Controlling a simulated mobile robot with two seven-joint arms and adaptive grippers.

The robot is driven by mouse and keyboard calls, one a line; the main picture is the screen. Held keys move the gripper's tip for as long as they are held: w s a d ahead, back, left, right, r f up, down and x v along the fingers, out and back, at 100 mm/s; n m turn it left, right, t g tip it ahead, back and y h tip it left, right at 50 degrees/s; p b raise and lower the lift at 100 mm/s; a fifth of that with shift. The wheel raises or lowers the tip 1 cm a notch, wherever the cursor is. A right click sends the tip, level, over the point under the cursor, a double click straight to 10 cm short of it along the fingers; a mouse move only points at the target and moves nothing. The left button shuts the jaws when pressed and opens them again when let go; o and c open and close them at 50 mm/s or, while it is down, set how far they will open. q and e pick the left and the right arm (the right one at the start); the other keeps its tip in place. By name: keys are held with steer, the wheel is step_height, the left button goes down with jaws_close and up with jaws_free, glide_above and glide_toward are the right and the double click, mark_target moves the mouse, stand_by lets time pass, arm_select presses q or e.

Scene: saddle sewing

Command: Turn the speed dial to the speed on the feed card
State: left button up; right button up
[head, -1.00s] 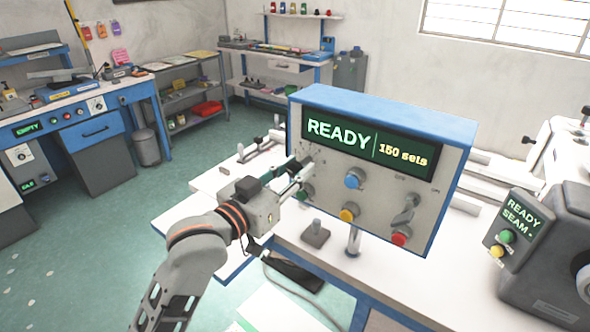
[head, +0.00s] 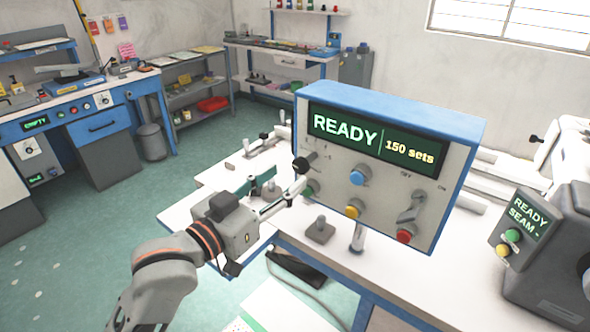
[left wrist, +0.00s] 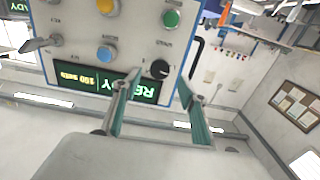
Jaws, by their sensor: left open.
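The control box (head: 385,180) with a blue rim stands on a post and its display reads READY and 150 sets. A black dial (head: 303,163) sits at the left of its panel, below the display; its setting is too small to read. In the left wrist view the black dial (left wrist: 160,69) appears upside down, with a pale pointer mark. My left gripper (head: 279,187) is open and empty, just below and left of the dial. In the left wrist view its fingertips (left wrist: 156,80) lie either side of the dial, apart from it. I cannot make out a feed card. My right gripper is not in view.
The panel also has a green button, a blue button (head: 357,176), a yellow button (head: 352,210), a red button (head: 404,235) and a grey lever (head: 411,207). A grey machine (head: 550,245) with a READY SEAM screen stands at right. The floor at left is clear.

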arm_select(q)
steer(key=v, duration=0.5)
steer(key=shift+s+a, duration=0.1)
steer(key=shift+s, duration=0.1)
